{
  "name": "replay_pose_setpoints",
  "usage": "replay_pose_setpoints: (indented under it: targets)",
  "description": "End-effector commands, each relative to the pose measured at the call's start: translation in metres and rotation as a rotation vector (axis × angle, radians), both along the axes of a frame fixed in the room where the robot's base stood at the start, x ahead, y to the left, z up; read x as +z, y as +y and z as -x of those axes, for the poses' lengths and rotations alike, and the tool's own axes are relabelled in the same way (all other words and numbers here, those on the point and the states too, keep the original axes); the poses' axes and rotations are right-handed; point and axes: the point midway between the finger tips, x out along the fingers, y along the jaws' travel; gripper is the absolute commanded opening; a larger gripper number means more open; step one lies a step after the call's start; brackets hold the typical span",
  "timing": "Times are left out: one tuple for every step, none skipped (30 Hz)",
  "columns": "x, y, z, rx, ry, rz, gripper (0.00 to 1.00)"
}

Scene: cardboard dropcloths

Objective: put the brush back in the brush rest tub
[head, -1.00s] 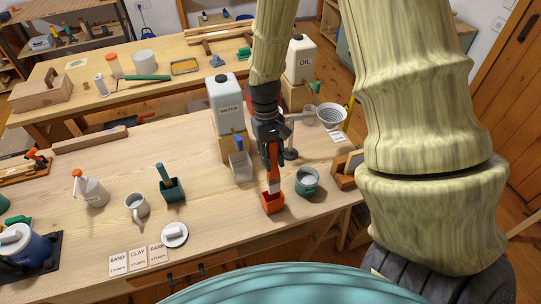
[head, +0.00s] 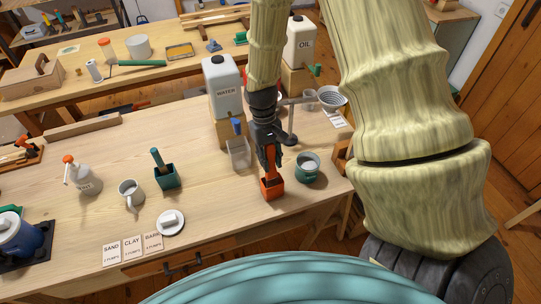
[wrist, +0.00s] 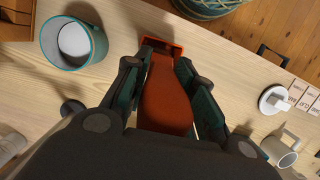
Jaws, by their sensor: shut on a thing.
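My gripper (head: 269,147) is shut on the orange-red brush (head: 269,163), which points downward. In the wrist view the brush handle (wrist: 165,100) lies between the two fingers. The orange-red brush rest tub (head: 272,189) stands on the bench directly under the gripper. The lower end of the brush is down inside the tub and its bristles are hidden. The tub's rim also shows in the wrist view (wrist: 174,46) just beyond the handle. I cannot tell whether the brush touches the tub's bottom.
A green pot (head: 307,168) stands close to the right of the tub. A clear tub with a blue-handled tool (head: 238,152) and the water jug (head: 222,88) stand behind left. A green tub (head: 167,178), a mug (head: 131,194) and a white lid (head: 171,222) are farther left.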

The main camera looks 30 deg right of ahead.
Motion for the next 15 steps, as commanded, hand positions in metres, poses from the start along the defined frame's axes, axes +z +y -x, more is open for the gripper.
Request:
replay_pose_setpoints:
  targets:
    - [-0.0035,0.0,0.0,0.0,0.0,0.0,0.0]
    - [-0.0045,0.0001,0.0,0.0,0.0,0.0,0.0]
    - [-0.0057,0.0,0.0,0.0,0.0,0.0,0.0]
    - [-0.0062,0.0,0.0,0.0,0.0,0.0,0.0]
    - [-0.0067,0.0,0.0,0.0,0.0,0.0,0.0]
    - [-0.0071,0.0,0.0,0.0,0.0,0.0,0.0]
    - [-0.0073,0.0,-0.0001,0.0,0.0,0.0,0.0]
    - [-0.0074,0.0,0.0,0.0,0.0,0.0,0.0]
    - [-0.0075,0.0,0.0,0.0,0.0,0.0,0.0]
    - [-0.0075,0.0,0.0,0.0,0.0,0.0,0.0]
    - [-0.0074,0.0001,-0.0001,0.0,0.0,0.0,0.0]
    - [-0.0074,0.0001,-0.0001,0.0,0.0,0.0,0.0]
    - [-0.0074,0.0001,-0.0001,0.0,0.0,0.0,0.0]
    - [-0.0074,0.0001,-0.0001,0.0,0.0,0.0,0.0]
    - [-0.0074,0.0001,-0.0001,0.0,0.0,0.0,0.28]
